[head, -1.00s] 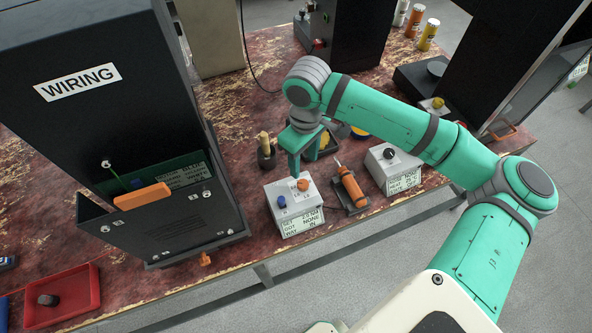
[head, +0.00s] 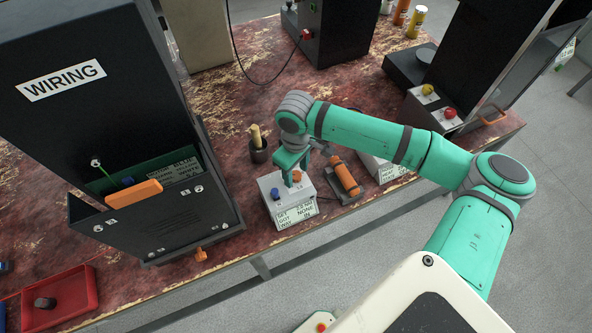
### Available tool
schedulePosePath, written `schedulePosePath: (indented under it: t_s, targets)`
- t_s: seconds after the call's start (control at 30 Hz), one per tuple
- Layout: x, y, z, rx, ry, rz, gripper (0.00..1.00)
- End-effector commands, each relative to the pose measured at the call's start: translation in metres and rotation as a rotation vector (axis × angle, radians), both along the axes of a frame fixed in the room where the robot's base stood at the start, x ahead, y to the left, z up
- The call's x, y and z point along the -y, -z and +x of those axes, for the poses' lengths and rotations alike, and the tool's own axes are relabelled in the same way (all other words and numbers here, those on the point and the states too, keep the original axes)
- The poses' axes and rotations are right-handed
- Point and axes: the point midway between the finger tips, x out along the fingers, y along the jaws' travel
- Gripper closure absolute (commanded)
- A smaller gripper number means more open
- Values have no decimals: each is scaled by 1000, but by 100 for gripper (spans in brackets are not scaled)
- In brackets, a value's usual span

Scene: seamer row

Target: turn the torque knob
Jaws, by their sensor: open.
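A small white box (head: 270,184) stands near the front edge of the bench. It has a blue knob (head: 276,194) on its left and an orange knob (head: 297,177) on its right. Its front display (head: 296,212) shows a SET line with a value in NM and a GOT NONE line. My green gripper (head: 291,177) points down at the orange knob, with its fingertips close to it. It is open. I cannot tell whether the fingers touch the knob, and the arm hides part of the box's back.
An orange-handled driver (head: 345,178) rests in a dark cradle right of the box. A second white box (head: 388,174) is partly under my arm. A dark WIRING cabinet (head: 110,120) stands left. A dark pot (head: 258,151) stands behind. A red tray (head: 72,292) lies front left.

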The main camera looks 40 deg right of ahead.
Motion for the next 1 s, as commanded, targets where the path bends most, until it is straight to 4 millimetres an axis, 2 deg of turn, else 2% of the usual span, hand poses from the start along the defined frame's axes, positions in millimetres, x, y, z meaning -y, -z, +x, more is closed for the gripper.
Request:
schedulePosePath:
  t_s: [0.07,0.23,0.27,0.67,1.0]
  targets:
    - [0,0,0,0,0,0,54]
    - [0,0,0,0,0,0,92]
    - [0,0,0,0,0,0,94]
    - [0,0,0,0,-63,0,94]
    - [-1,0,0,1,-316,1,94]
